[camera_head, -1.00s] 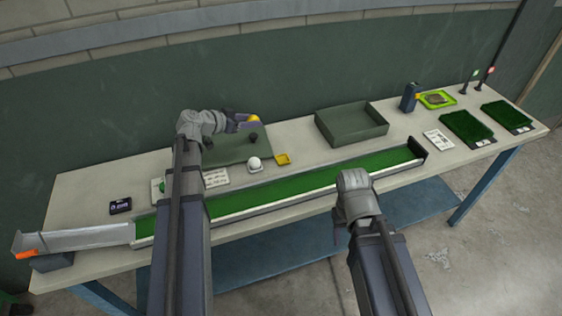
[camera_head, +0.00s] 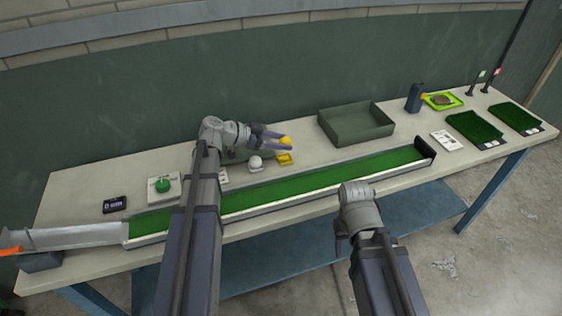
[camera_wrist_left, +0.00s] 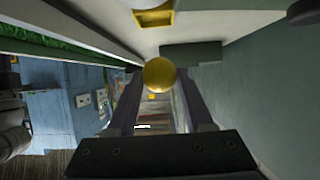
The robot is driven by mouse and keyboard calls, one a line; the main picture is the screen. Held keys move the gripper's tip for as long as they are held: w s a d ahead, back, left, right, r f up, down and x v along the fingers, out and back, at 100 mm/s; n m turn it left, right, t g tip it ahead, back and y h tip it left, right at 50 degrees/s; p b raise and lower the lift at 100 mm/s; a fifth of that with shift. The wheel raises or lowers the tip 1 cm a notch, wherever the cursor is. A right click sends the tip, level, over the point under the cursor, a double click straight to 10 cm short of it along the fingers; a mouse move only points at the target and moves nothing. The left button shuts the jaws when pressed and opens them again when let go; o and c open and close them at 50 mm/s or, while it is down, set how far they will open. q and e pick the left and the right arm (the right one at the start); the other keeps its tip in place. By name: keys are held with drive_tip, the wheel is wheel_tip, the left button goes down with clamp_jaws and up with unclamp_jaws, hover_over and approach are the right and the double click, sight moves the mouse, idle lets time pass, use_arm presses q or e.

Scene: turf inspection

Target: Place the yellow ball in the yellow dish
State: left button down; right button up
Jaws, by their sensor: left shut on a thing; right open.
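The yellow ball (camera_head: 286,140) is held between the fingertips of my left gripper (camera_head: 284,144), which is shut on it. The ball also shows in the left wrist view (camera_wrist_left: 159,74), between the two fingers (camera_wrist_left: 160,85). The yellow dish (camera_head: 285,159) is a small square dish on the table, just below the ball in the head view and apart from it. It shows at the top of the left wrist view (camera_wrist_left: 154,18). My right gripper (camera_head: 340,236) is open and empty, in front of the table's near edge.
A white ball (camera_head: 255,162) sits left of the yellow dish, and a green ball (camera_head: 162,185) further left. A long green turf channel (camera_head: 300,186) runs along the near side. A grey-green open box (camera_head: 346,137) stands right of the dish. Turf samples (camera_head: 474,127) lie far right.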

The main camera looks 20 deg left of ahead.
sight(281, 161)
use_arm(q)
drive_tip(key=shift+f+b, duration=2)
drive_tip(key=shift+f, duration=0.5)
use_arm(e)
drive_tip(key=shift+f, duration=2.5)
use_arm(q)
drive_tip(key=shift+f, duration=0.1)
use_arm(e)
drive_tip(key=shift+f, duration=0.1)
use_arm(q)
drive_tip(key=shift+f, duration=0.15)
drive_tip(key=shift+c, duration=1.4)
unclamp_jaws()
drive_tip(key=shift+r, duration=0.35)
drive_tip(key=p+v, duration=0.4)
drive_tip(key=v, duration=0.6)
drive_tip(key=shift+a+r+p, duration=0.1)
drive_tip(key=shift+a+p, duration=0.05)
drive_tip(key=shift+p, duration=0.25)
drive_tip(key=shift+v, duration=0.85)
use_arm(e)
drive_tip(key=shift+r, duration=2.75)
use_arm(q)
drive_tip(key=shift+s, duration=0.1)
